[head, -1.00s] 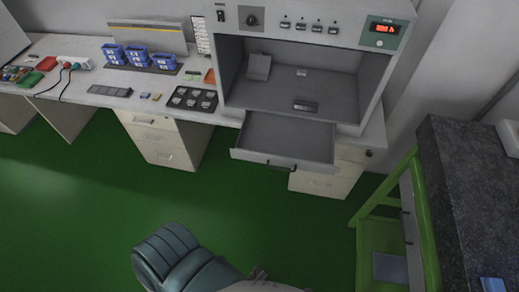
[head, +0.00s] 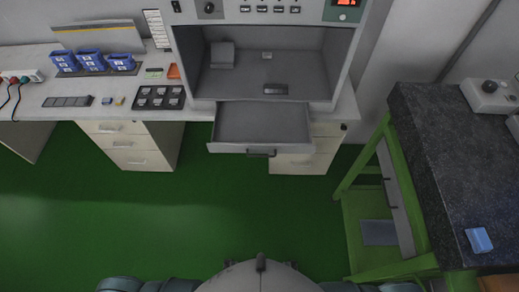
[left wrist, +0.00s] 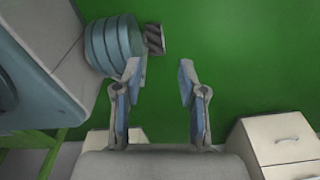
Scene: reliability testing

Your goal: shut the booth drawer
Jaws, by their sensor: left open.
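The booth (head: 272,70) is a grey open-fronted box on the bench, with a control panel along its top. Its drawer (head: 262,124) is pulled out toward me below the booth opening and looks empty. A dark handle (head: 261,153) sits on the middle of its front. In the left wrist view my left gripper (left wrist: 160,75) is open and empty, with green floor between its fingers. Neither gripper shows in the head view, so neither touches the drawer there. My right gripper is not in view.
A dark stone-topped table (head: 455,150) on a green frame (head: 355,200) stands at the right, with a blue block (head: 479,240) on it. Blue bins (head: 92,60) and a black tray (head: 160,97) are on the bench. The green floor (head: 190,215) before the drawer is clear.

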